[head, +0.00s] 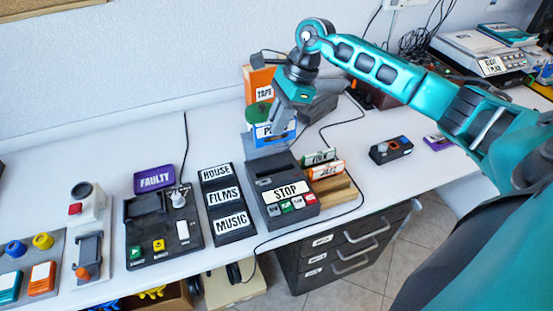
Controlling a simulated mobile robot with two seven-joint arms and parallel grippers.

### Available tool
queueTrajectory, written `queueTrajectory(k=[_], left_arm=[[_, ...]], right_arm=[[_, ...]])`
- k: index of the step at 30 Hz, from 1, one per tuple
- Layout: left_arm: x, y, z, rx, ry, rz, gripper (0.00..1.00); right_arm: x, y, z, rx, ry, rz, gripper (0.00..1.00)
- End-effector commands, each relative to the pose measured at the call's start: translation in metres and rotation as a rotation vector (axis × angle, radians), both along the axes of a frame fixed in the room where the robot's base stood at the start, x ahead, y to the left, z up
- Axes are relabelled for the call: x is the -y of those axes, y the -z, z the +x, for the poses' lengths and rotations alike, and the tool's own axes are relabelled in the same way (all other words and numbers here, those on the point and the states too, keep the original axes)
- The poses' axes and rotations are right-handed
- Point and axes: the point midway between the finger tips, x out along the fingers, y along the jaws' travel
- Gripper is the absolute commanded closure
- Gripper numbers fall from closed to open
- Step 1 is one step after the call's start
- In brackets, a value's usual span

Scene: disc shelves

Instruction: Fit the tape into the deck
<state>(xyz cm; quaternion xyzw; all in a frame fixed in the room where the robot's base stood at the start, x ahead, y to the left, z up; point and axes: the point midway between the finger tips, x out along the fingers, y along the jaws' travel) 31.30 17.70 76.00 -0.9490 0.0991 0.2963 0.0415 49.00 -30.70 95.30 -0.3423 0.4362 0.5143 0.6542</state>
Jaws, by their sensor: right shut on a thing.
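The deck (262,205) is a dark box on the bench with a label reading STOP, a row of coloured buttons and a dark upper part. My right gripper (283,123) points down behind and above the deck. It is shut on a blue tape (287,134) with a white label, partly hidden by the fingers; only its first letter, P, reads clearly. The tape looks apart from the deck, but the exact gap is hard to tell. My left gripper is not in view.
A wooden rack (335,191) right of the deck holds a green tape (318,158) and an orange tape (325,169). An orange TAPE box (262,78) stands behind. Left are a HOUSE/FILMS/MUSIC panel (229,206) and a FAULTY unit (160,225). A black cable crosses the bench.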

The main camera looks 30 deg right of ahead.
Motion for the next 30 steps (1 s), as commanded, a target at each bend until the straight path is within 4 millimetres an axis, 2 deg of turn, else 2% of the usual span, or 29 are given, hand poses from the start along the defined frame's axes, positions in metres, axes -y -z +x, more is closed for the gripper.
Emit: queueTrajectory(k=[3,9,17,23,30], left_arm=[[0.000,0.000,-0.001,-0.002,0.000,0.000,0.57],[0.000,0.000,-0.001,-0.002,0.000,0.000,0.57],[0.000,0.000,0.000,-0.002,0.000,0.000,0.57],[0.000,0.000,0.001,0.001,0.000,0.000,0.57],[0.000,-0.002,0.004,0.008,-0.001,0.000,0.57]], right_arm=[[-0.001,0.034,-0.001,-0.005,0.000,0.002,1.00],[-0.001,0.071,0.000,-0.001,-0.001,0.000,1.00],[0.000,0.091,0.000,-0.001,-0.001,0.000,1.00],[0.000,0.121,0.000,-0.002,-0.001,0.000,1.00],[0.000,0.123,0.000,0.002,-0.002,0.000,1.00]])
